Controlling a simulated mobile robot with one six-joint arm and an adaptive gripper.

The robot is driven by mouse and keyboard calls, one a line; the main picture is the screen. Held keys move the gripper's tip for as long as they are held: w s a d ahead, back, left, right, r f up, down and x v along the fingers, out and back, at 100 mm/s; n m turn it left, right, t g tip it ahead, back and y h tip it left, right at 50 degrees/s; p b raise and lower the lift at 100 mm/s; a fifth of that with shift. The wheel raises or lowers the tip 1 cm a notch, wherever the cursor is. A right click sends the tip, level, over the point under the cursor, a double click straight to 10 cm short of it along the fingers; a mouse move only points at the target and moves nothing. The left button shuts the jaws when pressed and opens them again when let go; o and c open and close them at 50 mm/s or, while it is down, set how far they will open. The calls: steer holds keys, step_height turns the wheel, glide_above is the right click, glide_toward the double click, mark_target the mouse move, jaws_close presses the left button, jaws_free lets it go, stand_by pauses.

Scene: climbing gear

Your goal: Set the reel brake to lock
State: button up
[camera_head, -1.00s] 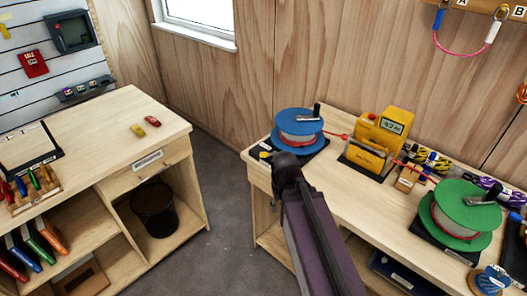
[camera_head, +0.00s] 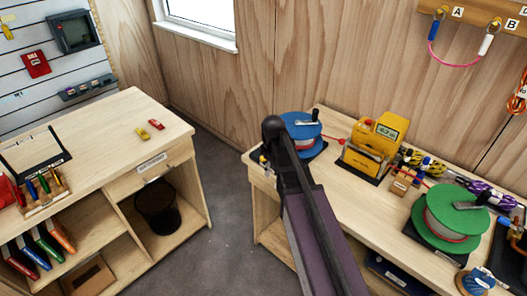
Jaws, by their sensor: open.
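The blue reel (camera_head: 301,121) with a black crank stands on a dark base at the left end of the right-hand bench. A small yellow part (camera_head: 262,159) shows at the left front of that base; it may be the brake lever, but its setting is too small to read. The green reel (camera_head: 449,217) stands on a dark base farther right. My arm rises from the bottom, its dark joint in front of the blue reel's left side. It covers part of the reel and base. My gripper's fingers are hidden.
A yellow meter (camera_head: 374,147) stands between the reels, with a red line toward the blue reel. Coiled ropes (camera_head: 472,193) lie at the bench's back. The left bench (camera_head: 110,125) holds a clipboard and small coloured pieces. Grey floor lies between the benches.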

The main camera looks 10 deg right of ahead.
steer(key=w+r+n+p, duration=0.5)
steer(key=w+n, duration=0.4)
steer(key=w, duration=0.5)
steer(key=shift+w+r, duration=0.35)
steer(key=shift+r, duration=0.25)
steer(key=shift+a+f, duration=0.1)
steer(key=shift+f, duration=0.05)
step_height(320, 180, down, 14)
steer(key=b, duration=1.3)
steer(key=shift+r, duration=0.25)
steer(key=shift+b, duration=0.3)
